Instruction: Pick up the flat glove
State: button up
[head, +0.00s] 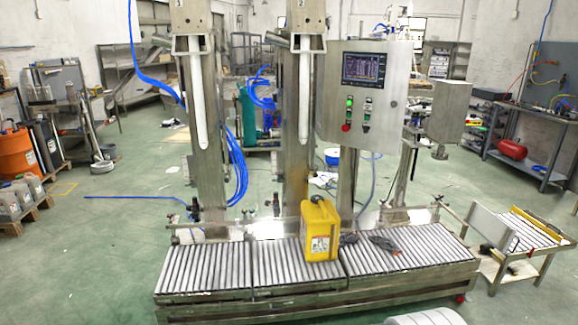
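A flat dark glove with a hint of red (384,244) lies on the rollers of the conveyor (205,271), right of the yellow jerrycan (319,231). A second small dark item (348,239), perhaps another glove, lies between it and the jerrycan. It looks more bunched up, but it is too small to tell. The jerrycan stands upright on the conveyor, with a dark cap and a white label. My gripper is not in view.
Two steel filling columns with white lances (198,95) (305,100) rise behind the conveyor. A control cabinet (360,95) hangs at the right, behind the gloves. A low roller cart (515,245) stands at the right.

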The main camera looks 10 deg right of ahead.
aim_at(387, 244)
jog(key=i+l, duration=0.5)
jog(key=l, duration=0.15)
jog(key=i+l, duration=0.5)
jog(key=l, duration=0.15)
jog(key=i+l, duration=0.5)
jog(key=l, duration=0.15)
jog(key=i+l, duration=1.05)
jog(key=l, duration=0.3)
